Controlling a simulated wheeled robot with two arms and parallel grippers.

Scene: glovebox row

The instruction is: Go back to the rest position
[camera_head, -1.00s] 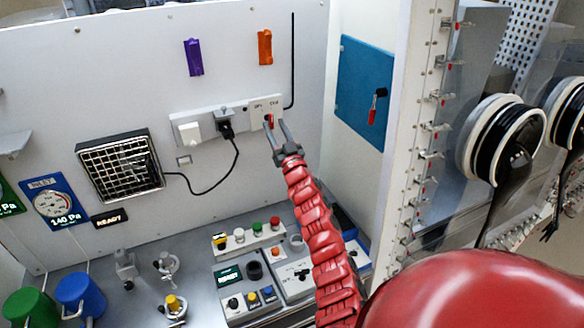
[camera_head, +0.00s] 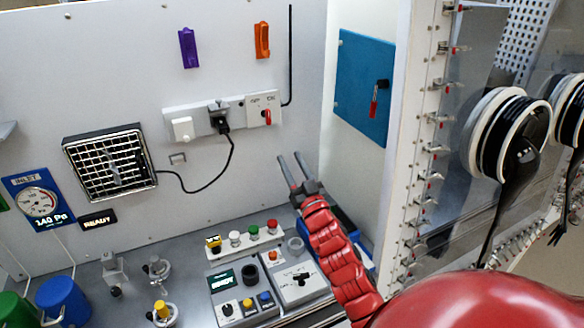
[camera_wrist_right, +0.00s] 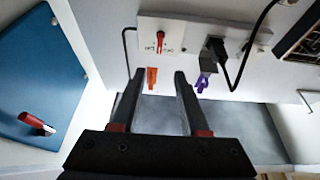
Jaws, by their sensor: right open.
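My right gripper (camera_head: 292,170) is open and empty. It is apart from the back wall, below and to the right of the switch plate (camera_head: 262,108) with its small red switch. In the right wrist view, the gripper (camera_wrist_right: 158,80) shows two separated fingers with nothing between them; the switch plate (camera_wrist_right: 161,37) and its red switch lie beyond the fingertips. My red right arm comes up from the lower right in the head view. My left gripper is not in view.
A black plug (camera_head: 219,118) and its cable hang beside the switch plate. A blue panel (camera_head: 362,88) with a red handle is on the right wall. Control boxes (camera_head: 240,290) stand on the bench left of my arm. Round glove ports (camera_head: 508,135) are at the right.

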